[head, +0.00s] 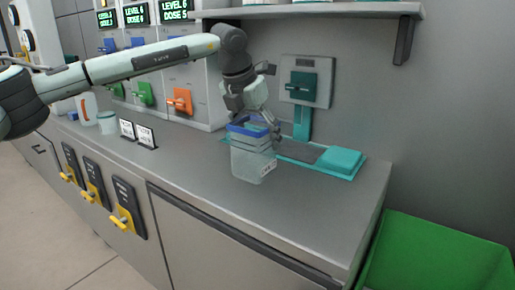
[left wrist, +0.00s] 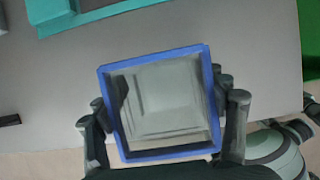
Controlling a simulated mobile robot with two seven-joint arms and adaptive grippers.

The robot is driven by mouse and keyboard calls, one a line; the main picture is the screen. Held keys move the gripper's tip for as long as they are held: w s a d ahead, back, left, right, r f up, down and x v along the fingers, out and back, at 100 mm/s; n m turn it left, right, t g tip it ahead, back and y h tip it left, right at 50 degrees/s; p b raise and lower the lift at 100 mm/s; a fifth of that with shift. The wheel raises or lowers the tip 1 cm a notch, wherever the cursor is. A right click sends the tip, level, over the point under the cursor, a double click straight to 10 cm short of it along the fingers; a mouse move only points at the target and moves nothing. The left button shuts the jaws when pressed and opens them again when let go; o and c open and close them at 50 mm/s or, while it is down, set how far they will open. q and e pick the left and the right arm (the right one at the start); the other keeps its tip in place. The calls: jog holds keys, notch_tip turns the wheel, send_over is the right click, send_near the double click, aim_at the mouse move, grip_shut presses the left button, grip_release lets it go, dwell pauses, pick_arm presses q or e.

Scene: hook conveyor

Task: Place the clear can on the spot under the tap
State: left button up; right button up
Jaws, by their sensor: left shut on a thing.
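A clear can (head: 252,162) with a blue rim stands upright near the front edge of the teal tap station. My left gripper (head: 254,127) is shut on it near the rim. In the left wrist view I look down into the open, empty can (left wrist: 160,100), with a finger on each side. I cannot tell whether its base touches the counter. The teal tap (head: 302,88) is on the wall plate behind it. Below it lies a teal base (head: 345,168) with a grey inset (head: 300,150), partly hidden by the can and gripper. My right gripper is not in view.
The grey counter (head: 215,195) is clear in front of the can. Two small signs (head: 137,133) and a pale cup (head: 107,122) stand at the left. Dispensers with blue, green and orange (head: 181,101) handles line the back. A green bin (head: 435,255) is at the right.

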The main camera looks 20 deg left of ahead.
pick_arm(q)
jog(key=shift+f, duration=1.8)
jog(key=shift+f, duration=0.1)
jog(key=o, duration=1.2)
jog(key=shift+o, duration=0.2)
